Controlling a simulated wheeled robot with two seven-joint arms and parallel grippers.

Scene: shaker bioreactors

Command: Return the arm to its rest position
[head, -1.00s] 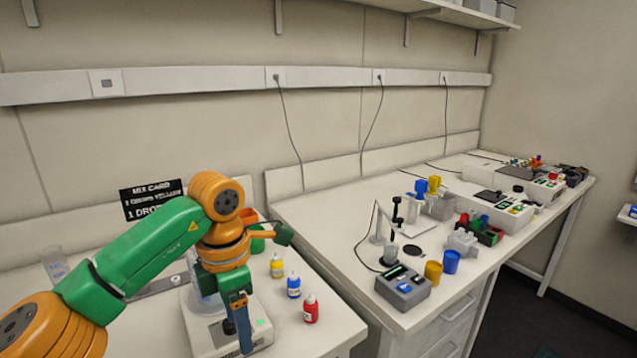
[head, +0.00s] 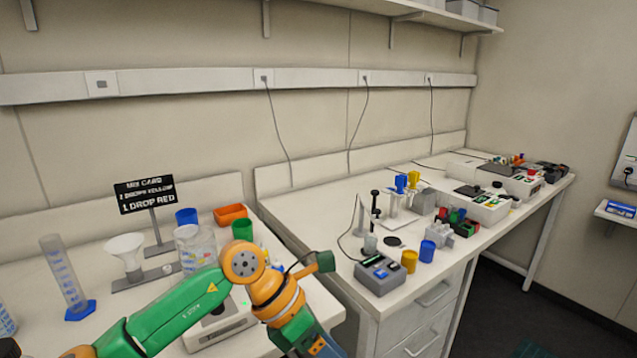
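My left arm comes in from the lower left in the head view, green and orange. Its wrist (head: 278,300) is bent down toward the lower edge, in front of the left bench. The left gripper's fingertips are beyond the lower edge of the picture, so I cannot see whether they hold anything. My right arm and gripper do not show.
A graduated cylinder (head: 63,272), a funnel (head: 126,252) and a sign card (head: 146,194) stand on the left bench. Blue (head: 186,216) and green (head: 242,228) cups and an orange tray (head: 231,214) are behind the arm. The right bench holds a small grey device (head: 380,274) and several cups.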

